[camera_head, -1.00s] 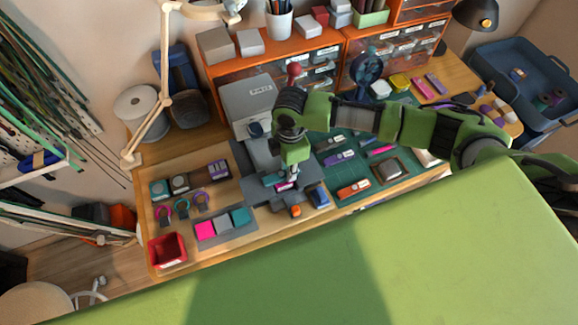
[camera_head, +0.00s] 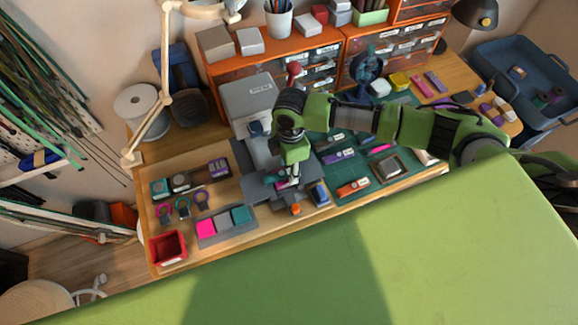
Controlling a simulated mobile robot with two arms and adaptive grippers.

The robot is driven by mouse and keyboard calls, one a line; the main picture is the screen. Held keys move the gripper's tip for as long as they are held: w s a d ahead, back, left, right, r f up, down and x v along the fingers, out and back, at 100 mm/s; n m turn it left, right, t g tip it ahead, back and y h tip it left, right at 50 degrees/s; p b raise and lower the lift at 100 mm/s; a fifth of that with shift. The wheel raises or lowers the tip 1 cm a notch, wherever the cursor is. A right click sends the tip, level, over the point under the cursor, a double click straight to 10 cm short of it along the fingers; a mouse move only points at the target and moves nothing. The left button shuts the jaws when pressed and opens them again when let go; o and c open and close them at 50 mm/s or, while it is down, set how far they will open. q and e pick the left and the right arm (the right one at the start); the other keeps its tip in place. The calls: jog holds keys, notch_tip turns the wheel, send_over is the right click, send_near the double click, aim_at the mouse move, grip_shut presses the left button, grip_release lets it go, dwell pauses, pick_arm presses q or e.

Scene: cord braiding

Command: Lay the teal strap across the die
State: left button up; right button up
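My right gripper (camera_head: 285,182) points down over the base of the grey press (camera_head: 250,100), in the middle of the workbench. The die is not clearly made out; the gripper and arm cover that part of the press base. My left gripper is not in view.
A grey tray (camera_head: 250,230) with pink, grey and teal squares lies left of the press. A red bin (camera_head: 167,247) stands at the front left corner. Right of the press, a green cutting mat (camera_head: 352,171) holds labelled tools. Orange drawers (camera_head: 340,55) stand behind.

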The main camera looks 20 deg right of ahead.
jog(key=shift+r, duration=0.1)
notch_tip(320, 180, up, 12)
jog(key=shift+d, duration=0.15)
dwell(0.5)
